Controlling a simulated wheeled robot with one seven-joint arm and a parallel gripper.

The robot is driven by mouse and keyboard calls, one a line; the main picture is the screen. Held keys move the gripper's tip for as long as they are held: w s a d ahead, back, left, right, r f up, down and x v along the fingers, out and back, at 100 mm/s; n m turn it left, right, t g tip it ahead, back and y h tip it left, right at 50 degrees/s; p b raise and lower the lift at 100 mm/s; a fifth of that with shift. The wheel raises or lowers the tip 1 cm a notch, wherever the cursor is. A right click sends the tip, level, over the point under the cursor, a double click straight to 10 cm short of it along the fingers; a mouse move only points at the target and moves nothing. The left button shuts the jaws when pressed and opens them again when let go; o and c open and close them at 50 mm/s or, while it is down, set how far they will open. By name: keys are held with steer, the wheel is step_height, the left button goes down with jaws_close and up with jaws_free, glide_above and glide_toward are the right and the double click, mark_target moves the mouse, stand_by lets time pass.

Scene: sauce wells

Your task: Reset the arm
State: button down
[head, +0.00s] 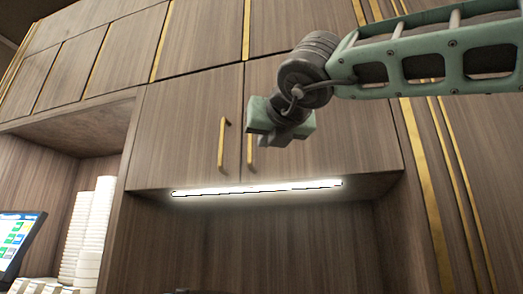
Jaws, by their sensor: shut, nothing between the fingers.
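My gripper (280,122) hangs at the end of my green arm in the head view. It is in front of the upper wooden cabinet doors, right of the middle of the picture. It is shut and empty. Its fingers are small and dark from here, and the arm reaches in from the right edge. No object touches the gripper.
A closed cabinet (180,130) with gold handles (222,143) is behind the gripper. A lit strip (255,187) runs under it. White stacked cups (92,230) and a screen (14,240) stand at the lower left. The recess below the strip looks mostly clear.

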steer(key=shift+b+v, duration=0.45)
steer(key=shift+v, duration=1.8)
steer(key=a+f+n+g+y, duration=0.1)
steer(key=a+f+n+y, duration=0.25)
steer(key=f+n, duration=0.5)
steer(key=a+f+n+g+y, duration=0.2)
steer(key=a+f+n, duration=0.3)
steer(key=f+n, duration=0.3)
steer(key=s+a+f+n+g, duration=0.1)
steer(key=s+f+n+g, duration=0.15)
steer(key=f+n, duration=0.45)
steer(key=s+a+f+n+g, duration=0.1)
steer(key=f+n+g, duration=0.35)
steer(key=f, duration=0.55)
steer(key=s+d+f+n+g+h, duration=0.1)
steer(key=s+d+f+n+g, duration=0.2)
steer(key=f, duration=0.5)
steer(key=s+d+f+n+g+h, duration=0.1)
steer(key=s+d+f+n+h, duration=0.15)
steer(key=s+f+n, duration=0.35)
steer(key=s+d+f+n+g+h, duration=0.1)
steer(key=s+d+f+n+h, duration=0.1)
steer(key=s+d+f, duration=0.2)
steer(key=s+d+f+n+g+h, duration=0.2)
steer(key=s+d+f+h, duration=0.1)
steer(key=d+f, duration=0.5)
steer(key=shift+s+d+f+g, duration=0.25)
steer(key=shift+s+d, duration=0.5)
steer(key=shift+d, duration=0.45)
